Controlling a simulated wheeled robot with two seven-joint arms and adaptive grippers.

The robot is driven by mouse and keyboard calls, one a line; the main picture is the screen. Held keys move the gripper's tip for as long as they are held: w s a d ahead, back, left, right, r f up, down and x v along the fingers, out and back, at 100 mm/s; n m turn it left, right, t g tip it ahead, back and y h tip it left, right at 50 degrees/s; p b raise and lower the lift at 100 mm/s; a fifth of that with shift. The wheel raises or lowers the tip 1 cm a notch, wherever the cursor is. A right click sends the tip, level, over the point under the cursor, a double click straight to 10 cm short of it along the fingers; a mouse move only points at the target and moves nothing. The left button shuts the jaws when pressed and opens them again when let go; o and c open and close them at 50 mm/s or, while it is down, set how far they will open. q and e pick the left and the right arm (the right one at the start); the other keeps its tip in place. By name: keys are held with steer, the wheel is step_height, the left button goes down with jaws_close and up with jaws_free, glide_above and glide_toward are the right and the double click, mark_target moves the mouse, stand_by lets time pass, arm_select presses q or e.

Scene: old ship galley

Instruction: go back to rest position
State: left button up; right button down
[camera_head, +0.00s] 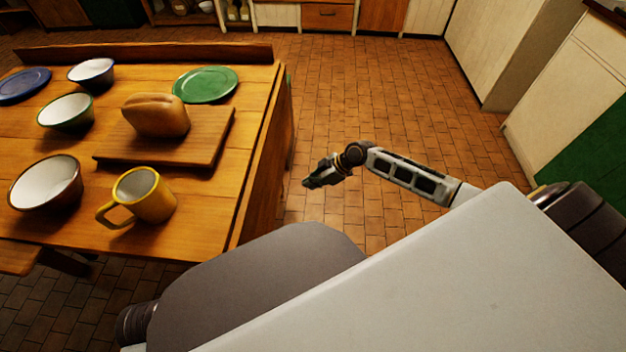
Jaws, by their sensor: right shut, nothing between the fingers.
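My right gripper (318,174) is shut and empty. It hangs over the tiled floor just right of the wooden table's (225,205) right edge, apart from the table. Its forearm comes in from the right and points left. My left gripper is not in view; my own body covers the lower middle and right of the picture.
On the table are a yellow mug (152,205), a brown bowl (45,184), a green-rimmed bowl (66,112), a blue-rimmed bowl (92,74), a blue plate (24,84), a green plate (206,84) and bread (156,115) on a board (213,135). Floor (380,90) beyond is clear.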

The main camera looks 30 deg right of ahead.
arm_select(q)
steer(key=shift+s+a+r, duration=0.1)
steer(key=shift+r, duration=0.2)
arm_select(e)
steer(key=shift+s+d+r, duration=0.15)
steer(key=shift+r, duration=0.15)
stand_by(0.3)
